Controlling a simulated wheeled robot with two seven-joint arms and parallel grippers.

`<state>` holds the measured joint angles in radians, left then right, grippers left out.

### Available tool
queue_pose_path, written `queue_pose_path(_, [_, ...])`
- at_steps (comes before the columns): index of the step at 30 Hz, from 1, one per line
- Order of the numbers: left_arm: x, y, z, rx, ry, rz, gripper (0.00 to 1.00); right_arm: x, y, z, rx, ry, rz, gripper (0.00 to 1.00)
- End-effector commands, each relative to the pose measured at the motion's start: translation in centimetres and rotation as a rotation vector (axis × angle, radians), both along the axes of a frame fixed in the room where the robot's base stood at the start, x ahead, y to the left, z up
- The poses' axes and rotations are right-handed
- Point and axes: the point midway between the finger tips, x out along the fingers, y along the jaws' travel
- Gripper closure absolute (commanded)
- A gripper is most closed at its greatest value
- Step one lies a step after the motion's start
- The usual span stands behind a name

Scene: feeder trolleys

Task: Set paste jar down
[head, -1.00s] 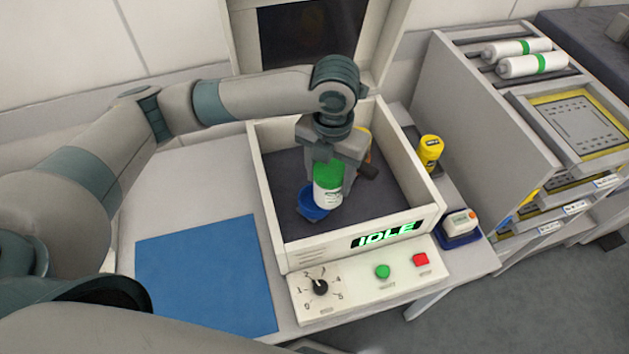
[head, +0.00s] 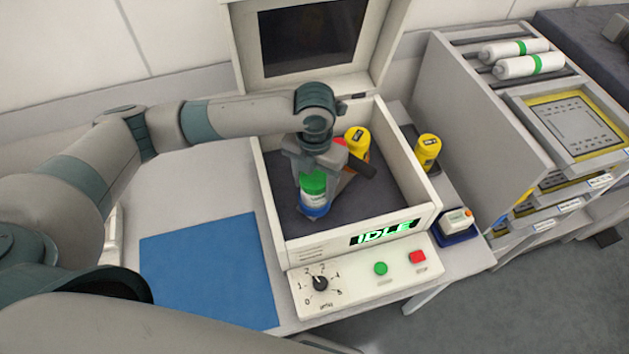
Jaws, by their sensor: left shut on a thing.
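The paste jar (head: 314,198) is white with a green lid. It is upright inside the open box-like machine (head: 262,205), left of the middle. My left gripper (head: 316,178) comes down over it from above and is shut on it. A blue round holder (head: 315,212) shows around the jar's lower part. I cannot tell whether the jar's base rests fully in it. My right gripper is not in view.
A blue mat (head: 208,270) lies clear at left. The raised lid (head: 312,38) stands behind.

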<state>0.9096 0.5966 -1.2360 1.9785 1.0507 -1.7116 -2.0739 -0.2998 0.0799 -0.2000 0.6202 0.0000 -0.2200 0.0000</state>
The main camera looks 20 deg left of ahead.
Motion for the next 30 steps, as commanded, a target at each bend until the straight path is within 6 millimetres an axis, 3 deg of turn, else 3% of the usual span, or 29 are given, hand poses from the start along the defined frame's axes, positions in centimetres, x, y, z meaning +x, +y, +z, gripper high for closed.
queue_pose_path(14, [0.02,-0.01,-0.89,0.0,-0.002,-0.001,0.79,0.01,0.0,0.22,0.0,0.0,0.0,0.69])
queue_pose_path(15, [0.0,0.0,-0.99,0.001,-0.001,-0.001,0.44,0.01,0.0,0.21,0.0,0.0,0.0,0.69])
queue_pose_path(17, [0.0,0.0,-0.95,0.001,-0.001,-0.001,0.29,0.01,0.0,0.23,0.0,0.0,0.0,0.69])
queue_pose_path(30, [0.03,-0.01,-0.58,0.001,-0.002,-0.001,0.27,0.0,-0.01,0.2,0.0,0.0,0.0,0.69])
